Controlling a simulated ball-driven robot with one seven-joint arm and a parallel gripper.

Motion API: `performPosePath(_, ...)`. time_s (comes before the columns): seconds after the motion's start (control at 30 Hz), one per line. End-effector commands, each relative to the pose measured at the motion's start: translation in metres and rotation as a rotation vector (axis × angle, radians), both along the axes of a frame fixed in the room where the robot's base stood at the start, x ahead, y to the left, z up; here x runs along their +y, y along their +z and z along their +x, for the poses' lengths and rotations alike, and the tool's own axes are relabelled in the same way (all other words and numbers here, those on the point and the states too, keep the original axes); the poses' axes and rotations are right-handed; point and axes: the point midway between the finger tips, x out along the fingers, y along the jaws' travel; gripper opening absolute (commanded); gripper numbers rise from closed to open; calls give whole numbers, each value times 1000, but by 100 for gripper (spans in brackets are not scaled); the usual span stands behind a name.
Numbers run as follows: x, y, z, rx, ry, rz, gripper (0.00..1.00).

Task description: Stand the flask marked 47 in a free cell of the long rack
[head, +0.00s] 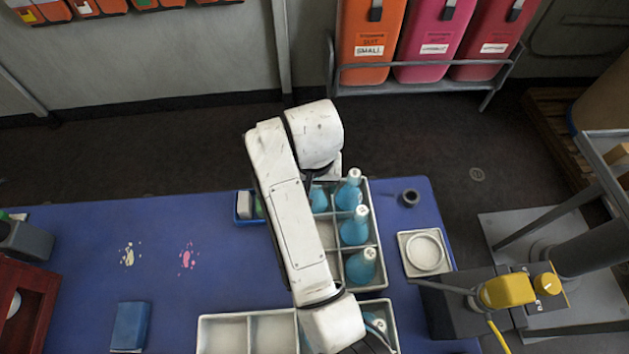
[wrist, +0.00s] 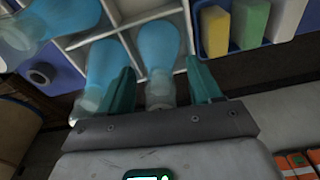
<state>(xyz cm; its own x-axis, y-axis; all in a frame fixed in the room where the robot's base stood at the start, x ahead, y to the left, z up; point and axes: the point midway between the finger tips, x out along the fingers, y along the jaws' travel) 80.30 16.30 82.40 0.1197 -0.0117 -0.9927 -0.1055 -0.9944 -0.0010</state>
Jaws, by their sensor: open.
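Several blue flasks with pale necks stand in a white celled rack (head: 375,278), including one flask (head: 361,265) near its front. My gripper (wrist: 162,88) is open in the wrist view, with one teal finger on each side of a blue flask's pale neck (wrist: 160,92). Another flask (wrist: 103,70) stands just left of the left finger. No number 47 is readable on any flask. A second white rack (head: 248,316) at the front edge has empty cells at left and a flask (head: 374,322) at right. My arm hides my gripper in the head view.
A blue bin (wrist: 262,42) with yellow and green blocks adjoins the rack. A dark ring (head: 410,197) and a square white dish (head: 425,253) lie to its right. A blue block (head: 129,326) lies on the blue table (head: 90,270), which is mostly clear at left.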

Motion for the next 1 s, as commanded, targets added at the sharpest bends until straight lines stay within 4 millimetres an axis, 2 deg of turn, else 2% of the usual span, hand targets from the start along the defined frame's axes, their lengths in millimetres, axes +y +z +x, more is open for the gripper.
performPosePath(0.27,0,6,0,-1,0,1,64)
performPosePath(0.37,0,19,-1,-3,0,2,64)
performPosePath(0.6,2,72,-7,-1,0,1,64)
performPosePath(0.7,2,87,-9,0,1,2,64)
performPosePath(1.0,2,117,-13,0,0,1,64)
